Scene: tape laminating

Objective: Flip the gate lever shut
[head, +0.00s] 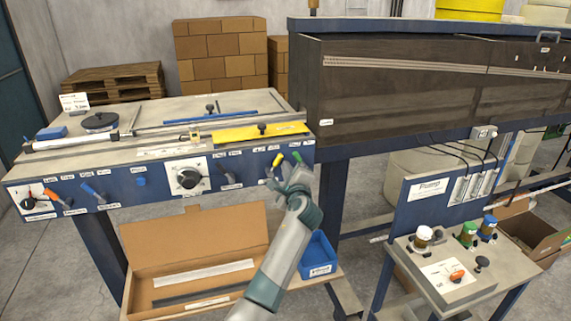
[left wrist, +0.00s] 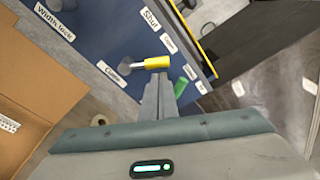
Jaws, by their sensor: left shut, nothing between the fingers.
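A yellow-handled lever (head: 277,160) and a green-handled lever (head: 297,157) sit close together at the right end of the blue front panel (head: 140,181). I cannot read which one is the gate lever. In the left wrist view the yellow handle (left wrist: 157,63) lies sideways from its round pivot, just beyond my fingertips. The green handle (left wrist: 180,87) is right of the fingers. My left gripper (head: 279,175) is shut and empty at these levers, in front of the panel; it also shows in the left wrist view (left wrist: 158,82). Contact with the yellow handle is unclear. My right gripper is not in view.
Other panel controls are a large black knob (head: 188,178), an orange lever (head: 56,197) and a blue lever (head: 93,192). Below stand an open cardboard box (head: 196,236) and a blue bin (head: 318,254). A control stand (head: 462,290) is at right.

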